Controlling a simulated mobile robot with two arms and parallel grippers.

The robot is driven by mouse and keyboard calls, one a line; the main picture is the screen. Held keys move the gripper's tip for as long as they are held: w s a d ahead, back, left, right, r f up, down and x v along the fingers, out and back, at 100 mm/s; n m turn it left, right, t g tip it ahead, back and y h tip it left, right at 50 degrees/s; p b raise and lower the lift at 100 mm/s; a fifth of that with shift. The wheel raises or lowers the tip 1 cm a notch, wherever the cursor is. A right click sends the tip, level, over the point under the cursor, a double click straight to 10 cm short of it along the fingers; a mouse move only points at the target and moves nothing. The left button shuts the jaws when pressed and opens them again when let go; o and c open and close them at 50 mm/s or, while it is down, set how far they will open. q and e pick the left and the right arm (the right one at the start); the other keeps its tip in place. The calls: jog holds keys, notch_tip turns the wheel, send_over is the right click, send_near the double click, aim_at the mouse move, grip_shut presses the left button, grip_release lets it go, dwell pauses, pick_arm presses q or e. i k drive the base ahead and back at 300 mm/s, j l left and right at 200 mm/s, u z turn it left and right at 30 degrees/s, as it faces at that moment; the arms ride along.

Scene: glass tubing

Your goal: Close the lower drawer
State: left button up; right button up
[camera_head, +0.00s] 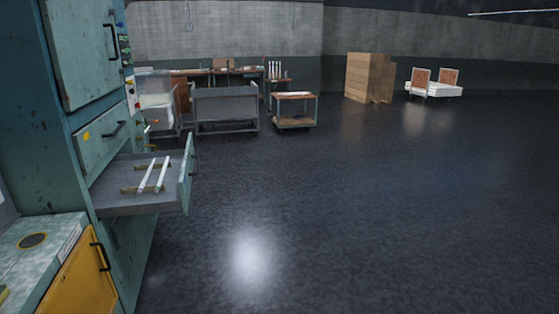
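A teal cabinet (75,140) stands at the left of the head view. Its lower drawer (125,204) is pulled out to the right, with its teal front panel (187,172) well away from the cabinet. Two white tubes (148,174) lie side by side across small wooden supports in the drawer. A teal panel with a dark handle (114,131) above the drawer is shut. The drawer front's outer face is mostly turned away from the view. Neither of my grippers is in view.
The floor right of the drawer is clear. A grey bin (226,107), a cart (294,112) and stacked boxes (364,77) stand farther back.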

aim_at(113, 194)
jog(key=i+l+u, duration=0.15)
jog(key=i+u, duration=0.15)
jog(key=i, duration=0.2)
jog(key=i+l+u, duration=0.3)
jog(key=i, duration=0.15)
jog(key=i+l+u, duration=0.35)
jog(key=i+j, duration=0.05)
jog(key=i, duration=0.05)
